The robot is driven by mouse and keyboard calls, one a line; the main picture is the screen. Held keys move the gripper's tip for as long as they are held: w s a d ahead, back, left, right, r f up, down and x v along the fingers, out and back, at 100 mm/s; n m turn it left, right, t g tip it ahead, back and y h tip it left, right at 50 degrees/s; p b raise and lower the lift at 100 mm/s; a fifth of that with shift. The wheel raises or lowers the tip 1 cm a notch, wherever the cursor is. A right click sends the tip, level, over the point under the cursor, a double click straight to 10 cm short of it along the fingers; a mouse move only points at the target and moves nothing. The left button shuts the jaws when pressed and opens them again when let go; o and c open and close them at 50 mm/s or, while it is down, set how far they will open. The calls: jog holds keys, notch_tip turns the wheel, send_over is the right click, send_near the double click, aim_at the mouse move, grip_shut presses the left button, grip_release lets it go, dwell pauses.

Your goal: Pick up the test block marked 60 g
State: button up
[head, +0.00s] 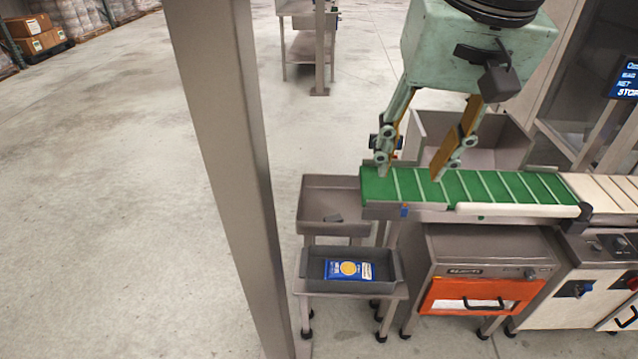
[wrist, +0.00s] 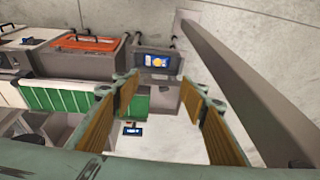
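No block with a readable 60 g mark shows. My gripper (head: 411,174) is open and empty, fingers pointing down over the left end of the green conveyor belt (head: 500,187), to the right of and above that tray. In the wrist view, my gripper (wrist: 160,90) shows its two yellow-padded fingers wide apart with nothing between them. I cannot make out the dark piece there.
A blue pack with a yellow disc (head: 349,269) lies in a lower grey tray (head: 394,268). An orange-fronted box (head: 466,296) stands under the conveyor. A grey post (head: 222,150) rises left of the trays. Open floor (head: 100,200) lies beyond it.

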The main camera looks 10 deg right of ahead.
jog(key=w+f+m, duration=0.3)
jog(key=w+f, duration=0.1)
jog(key=w, duration=1.3)
jog(key=m+g+p, duration=0.1)
jog(key=m+g, duration=0.2)
jog(key=m, duration=0.7)
send_over(333, 218)
notch_tip(333, 218, down, 47)
jog(key=shift+a+r, duration=0.1)
jog(key=shift+s, duration=0.1)
notch_tip(333, 218, down, 8)
jog(key=shift+f+b, duration=0.1)
jog(key=shift+b, duration=0.3)
jog(key=shift+f, duration=0.2)
jog(key=shift+f, duration=0.15)
